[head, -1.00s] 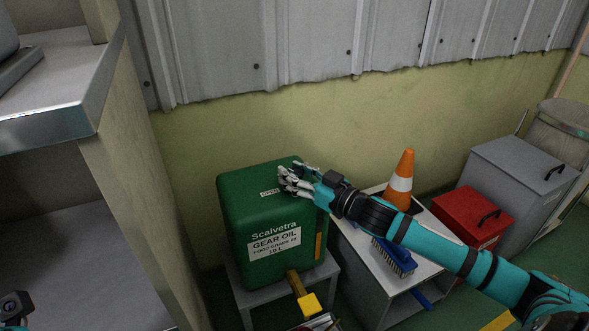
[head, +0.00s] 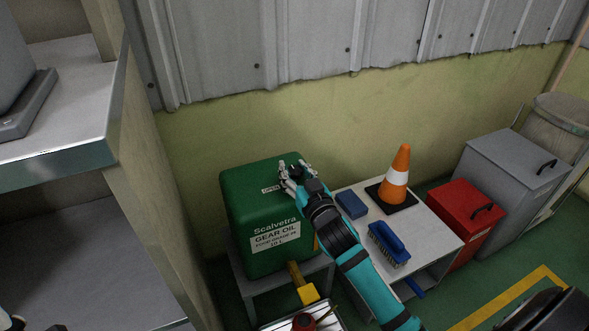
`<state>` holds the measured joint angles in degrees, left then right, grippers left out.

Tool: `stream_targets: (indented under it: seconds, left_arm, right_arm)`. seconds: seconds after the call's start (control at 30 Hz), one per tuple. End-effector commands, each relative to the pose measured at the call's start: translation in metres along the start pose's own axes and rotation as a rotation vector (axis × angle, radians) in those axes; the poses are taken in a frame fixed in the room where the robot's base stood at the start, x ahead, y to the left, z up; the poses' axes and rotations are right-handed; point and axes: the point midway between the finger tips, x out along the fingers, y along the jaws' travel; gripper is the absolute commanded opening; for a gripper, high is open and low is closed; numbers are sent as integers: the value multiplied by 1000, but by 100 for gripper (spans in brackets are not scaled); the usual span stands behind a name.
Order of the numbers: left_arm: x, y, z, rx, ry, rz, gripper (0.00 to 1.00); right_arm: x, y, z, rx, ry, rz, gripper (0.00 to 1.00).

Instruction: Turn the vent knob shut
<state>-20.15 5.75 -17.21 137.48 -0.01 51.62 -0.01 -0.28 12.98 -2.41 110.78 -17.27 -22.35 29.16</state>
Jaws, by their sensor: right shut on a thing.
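A green gear oil canister (head: 249,211) stands on a small grey stand in the head view. The fingers hide the knob. My left gripper (head: 14,322) shows only as a small piece at the bottom left edge, too little to tell its state.
A yellow spout or tap (head: 305,291) sticks out at the canister's lower front. A low table (head: 432,232) at the right holds an orange cone (head: 398,178), a blue brush (head: 388,243) and a blue block (head: 351,204). A red box (head: 466,214) stands beyond. A grey shelf (head: 60,160) is at left.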

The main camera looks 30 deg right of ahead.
Motion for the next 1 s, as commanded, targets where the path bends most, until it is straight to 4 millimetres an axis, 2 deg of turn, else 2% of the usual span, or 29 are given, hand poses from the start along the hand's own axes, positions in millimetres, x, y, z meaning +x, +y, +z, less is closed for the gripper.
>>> stream_targets:
  seconds: [0.3,0.33,0.5,0.53,0.83,1.0]
  left_arm:
    - [0,0,0,-1,-1,0,40]
    - [0,0,0,-1,-1,0,40]
    - [0,0,0,-1,-1,0,40]
    - [0,0,0,-1,-1,0,40]
    - [2,0,-1,2,6,1,40]
    - [1,0,0,1,4,0,40]
  right_arm:
    - [0,0,1,-4,-1,2,3]
    - [0,0,1,-4,-1,2,38]
    - [0,0,1,-3,-1,1,60]
    - [0,0,1,-3,-1,1,62]
    - [-2,0,1,-2,-1,1,62]
    - [-24,0,1,-1,-3,0,62]
